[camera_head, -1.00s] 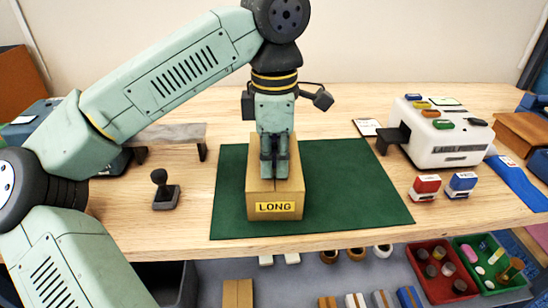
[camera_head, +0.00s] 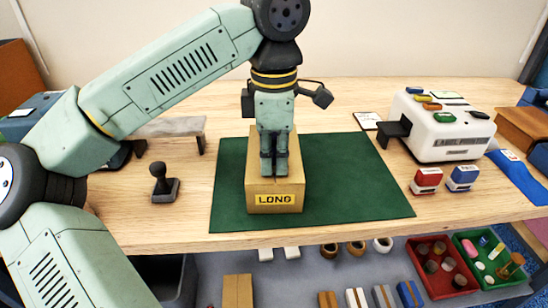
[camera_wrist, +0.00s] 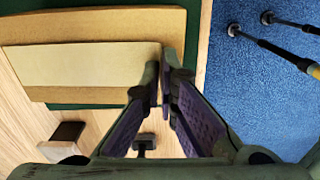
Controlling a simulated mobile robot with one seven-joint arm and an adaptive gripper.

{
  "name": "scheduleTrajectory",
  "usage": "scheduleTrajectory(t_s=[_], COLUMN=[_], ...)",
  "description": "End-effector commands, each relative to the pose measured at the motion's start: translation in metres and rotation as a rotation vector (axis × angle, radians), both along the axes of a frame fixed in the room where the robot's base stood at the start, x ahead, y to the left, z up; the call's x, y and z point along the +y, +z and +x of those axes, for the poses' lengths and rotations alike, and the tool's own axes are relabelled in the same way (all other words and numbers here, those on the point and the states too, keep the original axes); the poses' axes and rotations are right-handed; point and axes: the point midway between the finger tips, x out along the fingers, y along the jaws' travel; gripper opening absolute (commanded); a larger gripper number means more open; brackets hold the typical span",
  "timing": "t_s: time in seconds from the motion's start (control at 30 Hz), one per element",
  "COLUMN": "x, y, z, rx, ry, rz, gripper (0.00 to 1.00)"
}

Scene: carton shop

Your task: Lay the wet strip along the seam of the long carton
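The long carton (camera_head: 291,187), a brown box with a yellow LONG label, stands lengthwise on the green mat. In the wrist view its brown top (camera_wrist: 100,24) shows beneath a paler tan band that looks like the wet strip (camera_wrist: 80,66). The strip lies over the carton's length, and its right end is at my fingertips. My gripper (camera_head: 274,174) points straight down over the carton's near part, just behind the label end. In the wrist view my fingertips (camera_wrist: 163,72) come together at the strip's end. The seam under the strip is hidden.
A black hand stamp (camera_head: 164,185) stands left of the green mat (camera_head: 350,180). A white label machine (camera_head: 440,130) and the red (camera_head: 426,181) and blue (camera_head: 462,178) stampers stand to the right. Trays of small parts lie below the table's front edge.

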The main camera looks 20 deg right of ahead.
Motion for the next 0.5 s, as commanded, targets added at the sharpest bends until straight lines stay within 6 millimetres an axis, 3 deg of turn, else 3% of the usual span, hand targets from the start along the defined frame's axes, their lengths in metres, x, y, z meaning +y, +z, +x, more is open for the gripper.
scheduleTrajectory(t_s=[0.3,0.5], x=[0.0,0.0], y=[0.0001,0.0002], z=[-0.0001,0.0], rx=[0.0,0.0], ry=[0.0,0.0], rz=[0.0,0.0], gripper=[0.0,0.15])
